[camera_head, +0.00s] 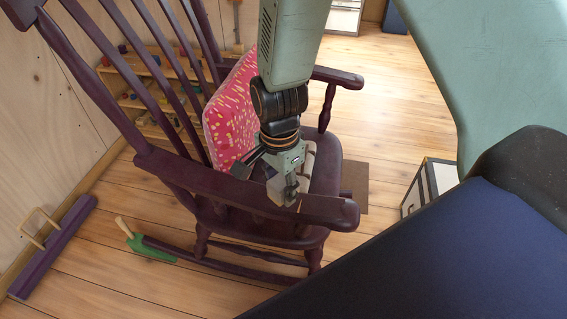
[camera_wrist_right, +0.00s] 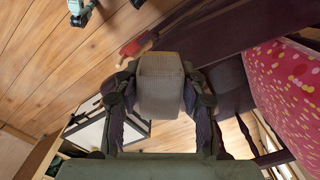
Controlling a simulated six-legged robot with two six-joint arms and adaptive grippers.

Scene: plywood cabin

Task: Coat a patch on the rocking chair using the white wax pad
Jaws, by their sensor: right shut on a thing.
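The dark purple rocking chair (camera_head: 325,211) fills the left and middle of the head view, with its near armrest toward me. My right gripper (camera_head: 288,194) points down at the inner side of this armrest, over the seat. In the right wrist view, my right gripper (camera_wrist_right: 160,95) is shut on the white wax pad (camera_wrist_right: 160,84), a greyish-white block between its fingers. Dark chair wood shows beyond the pad. I cannot tell whether the pad touches the chair. My left gripper is not in view.
A pink patterned cushion (camera_head: 229,112) leans on the chair back. A green tool with a wooden handle (camera_head: 150,248) and a purple bar with a light handle (camera_head: 55,246) lie on the floor. A low rack (camera_head: 135,101) stands by the wall. Open floor lies at the upper right.

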